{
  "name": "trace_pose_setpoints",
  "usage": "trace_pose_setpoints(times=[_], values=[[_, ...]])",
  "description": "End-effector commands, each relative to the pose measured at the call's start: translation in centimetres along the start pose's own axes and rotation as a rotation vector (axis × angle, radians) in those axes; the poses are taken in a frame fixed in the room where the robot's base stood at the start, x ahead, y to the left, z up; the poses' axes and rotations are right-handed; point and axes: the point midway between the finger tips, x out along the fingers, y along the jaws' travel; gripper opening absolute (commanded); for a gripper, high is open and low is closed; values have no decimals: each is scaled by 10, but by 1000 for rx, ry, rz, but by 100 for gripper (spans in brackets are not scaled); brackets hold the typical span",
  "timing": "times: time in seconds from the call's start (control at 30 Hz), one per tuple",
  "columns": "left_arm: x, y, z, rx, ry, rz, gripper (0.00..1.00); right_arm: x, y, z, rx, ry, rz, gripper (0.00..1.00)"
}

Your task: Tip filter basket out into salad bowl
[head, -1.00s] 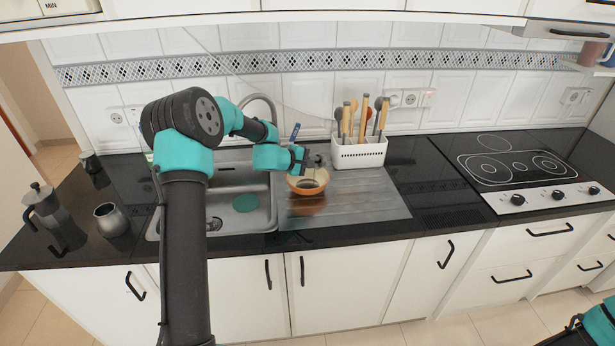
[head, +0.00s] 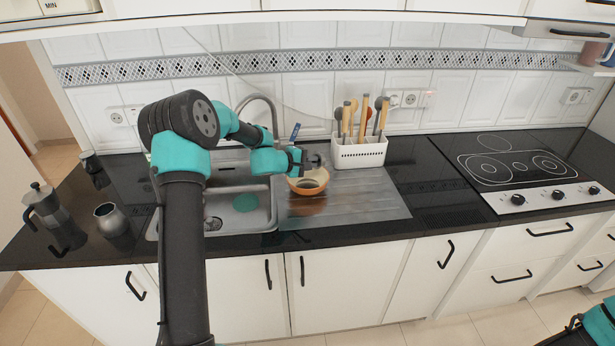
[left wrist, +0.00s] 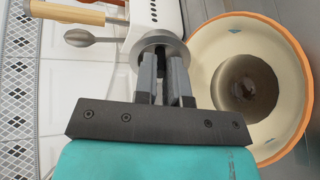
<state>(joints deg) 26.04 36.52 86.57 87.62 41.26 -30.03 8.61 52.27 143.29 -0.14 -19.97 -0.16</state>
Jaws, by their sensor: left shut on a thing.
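My left gripper (head: 302,159) is shut on the small grey metal filter basket (head: 315,160). It holds the basket above the back part of the salad bowl (head: 309,188), which is cream inside with an orange-brown rim. The bowl stands on the steel drainboard. In the left wrist view, the fingers (left wrist: 166,78) grip the filter basket (left wrist: 160,42) beside the bowl (left wrist: 212,60) in the picture. The fingers hide part of the basket.
A white utensil holder (head: 360,152) stands just behind and right of the bowl. The sink (head: 240,203) is to the left. A moka pot (head: 47,209) and a metal jug (head: 110,219) stand at the far left. The hob (head: 515,165) is at the right.

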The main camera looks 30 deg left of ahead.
Motion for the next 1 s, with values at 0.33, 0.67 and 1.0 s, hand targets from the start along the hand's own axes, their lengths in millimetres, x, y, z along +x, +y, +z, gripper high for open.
trace_pose_setpoints(times=[0.33,0.67,1.0], values=[[-5,1,0,0,-6,30,0,0,0,0,0,0,0,43],[-10,2,0,0,-10,59,0,0,0,0,0,0,0,43],[-14,4,0,0,-17,88,0,0,0,0,0,0,0,43]])
